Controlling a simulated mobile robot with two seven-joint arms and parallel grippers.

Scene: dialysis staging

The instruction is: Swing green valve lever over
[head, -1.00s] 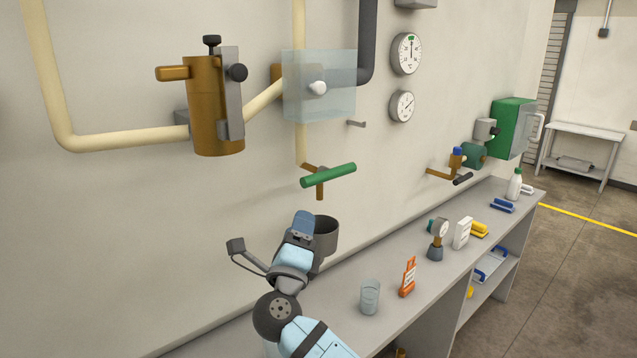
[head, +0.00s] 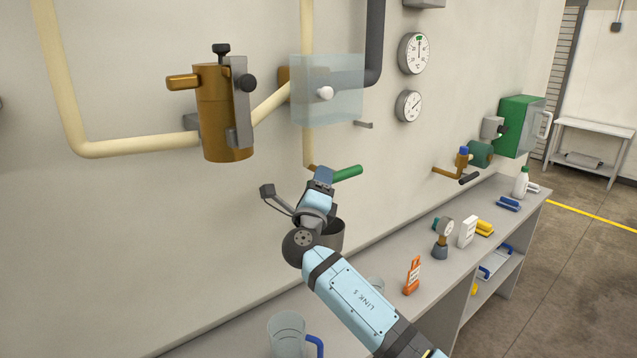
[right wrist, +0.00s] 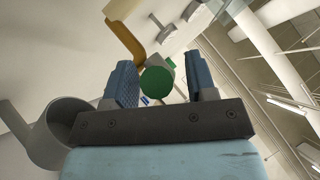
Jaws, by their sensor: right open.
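The green valve lever (head: 348,172) sits on a brass valve below a cream pipe on the wall. My right gripper (head: 323,178) is at the lever and hides its left part and most of the valve body in the head view. In the right wrist view the round green end of the lever (right wrist: 157,81) shows between the two open blue fingers, with a visible gap to the right finger. Whether the left finger touches it I cannot tell. My left gripper is not in view.
A grey cup-shaped holder (head: 334,236) is just below my right gripper; it also shows in the right wrist view (right wrist: 68,135). A clear box (head: 340,90) covers a valve above.

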